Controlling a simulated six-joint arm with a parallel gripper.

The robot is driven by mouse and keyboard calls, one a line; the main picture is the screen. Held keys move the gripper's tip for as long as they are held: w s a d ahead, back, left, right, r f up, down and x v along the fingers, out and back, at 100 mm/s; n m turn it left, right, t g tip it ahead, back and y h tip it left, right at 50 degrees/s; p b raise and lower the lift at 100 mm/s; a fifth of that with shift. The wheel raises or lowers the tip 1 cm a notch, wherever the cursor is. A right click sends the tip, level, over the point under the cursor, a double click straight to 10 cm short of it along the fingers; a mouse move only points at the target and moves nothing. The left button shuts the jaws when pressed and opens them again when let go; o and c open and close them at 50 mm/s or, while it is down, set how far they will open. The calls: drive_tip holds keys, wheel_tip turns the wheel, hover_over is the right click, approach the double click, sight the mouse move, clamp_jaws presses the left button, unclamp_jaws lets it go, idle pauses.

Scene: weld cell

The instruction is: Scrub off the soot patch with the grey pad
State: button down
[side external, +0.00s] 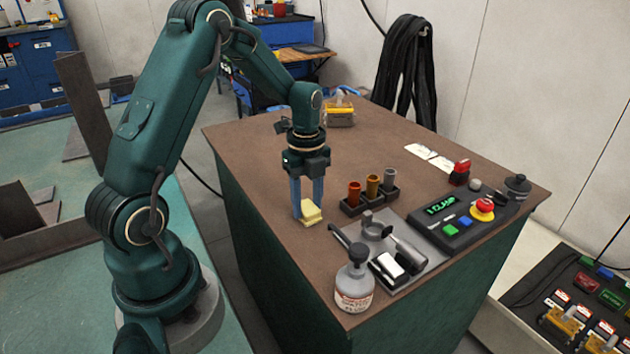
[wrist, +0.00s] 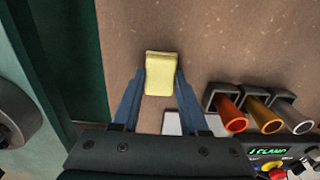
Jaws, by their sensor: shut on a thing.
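My gripper (side external: 308,207) points down over the left part of the brown table top. Its blue fingers are shut on a pale yellow block-shaped pad (side external: 312,215), which also shows between the fingertips in the wrist view (wrist: 160,75). The pad is at or just above the table; I cannot tell if it touches. The held pad looks yellow, not grey, and I see no clearly grey pad. I cannot make out a soot patch in either view; only small pale specks show on the table top in the wrist view.
A black rack (side external: 370,199) with three coloured cups stands right of my gripper. A grey tray (side external: 425,262) with tools, a white bottle (side external: 354,284) and a control box (side external: 455,220) stand nearer and right. A yellow item (side external: 340,112) is at the back. The table's back left is clear.

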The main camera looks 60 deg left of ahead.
drive_tip(key=shift+d, duration=0.55)
drive_tip(key=shift+a, duration=5.05)
wheel_tip(320, 180, up, 8)
drive_tip(key=shift+d, duration=0.1)
